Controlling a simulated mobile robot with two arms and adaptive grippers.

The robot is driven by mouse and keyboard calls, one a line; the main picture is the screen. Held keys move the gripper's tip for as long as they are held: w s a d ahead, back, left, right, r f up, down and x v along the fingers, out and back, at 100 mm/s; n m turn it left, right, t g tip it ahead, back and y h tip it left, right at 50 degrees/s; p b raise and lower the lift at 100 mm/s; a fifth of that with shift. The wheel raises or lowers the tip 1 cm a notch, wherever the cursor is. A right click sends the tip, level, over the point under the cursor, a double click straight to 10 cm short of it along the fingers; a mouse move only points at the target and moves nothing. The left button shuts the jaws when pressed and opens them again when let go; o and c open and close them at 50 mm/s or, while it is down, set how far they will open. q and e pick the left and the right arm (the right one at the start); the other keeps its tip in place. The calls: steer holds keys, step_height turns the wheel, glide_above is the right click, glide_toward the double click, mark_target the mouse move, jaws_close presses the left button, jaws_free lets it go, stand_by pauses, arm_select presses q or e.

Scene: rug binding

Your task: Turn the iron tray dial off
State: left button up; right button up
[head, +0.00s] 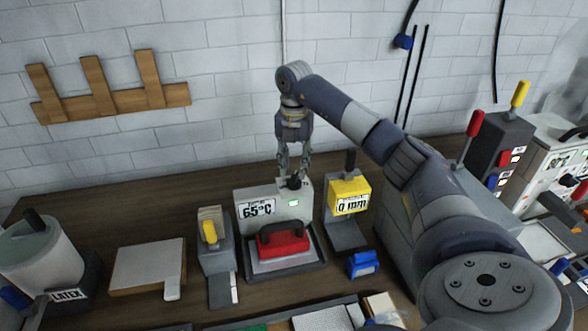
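The iron tray (314,262) stands on the bench, with a red iron (283,245) with a dark handle resting on it. Behind the iron is its pale control box (253,227), whose display reads 65°C. A small green light (294,203) is lit on the box. The black dial (293,183) sits on top of the box at the right. My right gripper (294,171) points down from above, its fingers spread, with the tips just at the dial. Whether they touch it is hard to tell. My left gripper is not in view.
A yellow gauge reading 0 mm (349,190) stands close to the right of the box. A yellow-handled tool stand (215,250) is on the left. A blue block (362,264) lies in front at the right. A latex pot (40,258) is far left. The brick wall is behind.

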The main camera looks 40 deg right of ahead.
mark_target(294, 180)
steer(key=shift+f+p, duration=0.3)
steer(key=shift+f, duration=0.65)
steer(key=shift+a+f, duration=0.1)
steer(key=shift+f, duration=0.25)
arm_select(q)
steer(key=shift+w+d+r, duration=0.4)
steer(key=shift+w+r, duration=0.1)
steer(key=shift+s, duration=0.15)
arm_select(e)
steer(key=shift+f, duration=0.1)
steer(key=shift+c, duration=0.3)
jaws_close()
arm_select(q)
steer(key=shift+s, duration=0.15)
